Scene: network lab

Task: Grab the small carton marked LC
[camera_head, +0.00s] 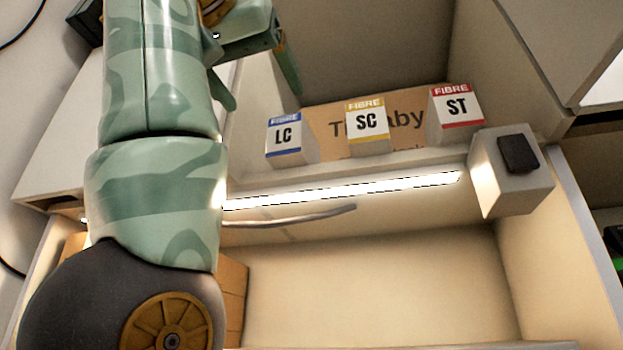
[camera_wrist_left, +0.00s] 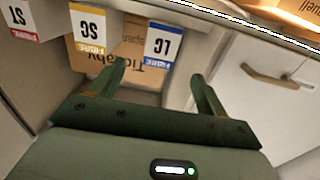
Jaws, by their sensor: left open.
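The small LC carton (camera_head: 286,141), white with blue bands, stands on a shelf at the left end of a row of three. It also shows upside down in the left wrist view (camera_wrist_left: 158,47), ahead of my fingers. My left gripper (camera_head: 259,92) is open and empty, just above and behind the LC carton in the head view. In the left wrist view its two fingers (camera_wrist_left: 158,72) point toward the carton, which appears apart from them. My right gripper is in neither view.
The yellow-banded SC carton (camera_head: 367,125) and red-banded ST carton (camera_head: 457,111) stand to the right. A brown cardboard box (camera_head: 402,103) is behind them. A lit strip (camera_head: 345,190) runs along the shelf's front, with a grey box (camera_head: 509,172) at its right end.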

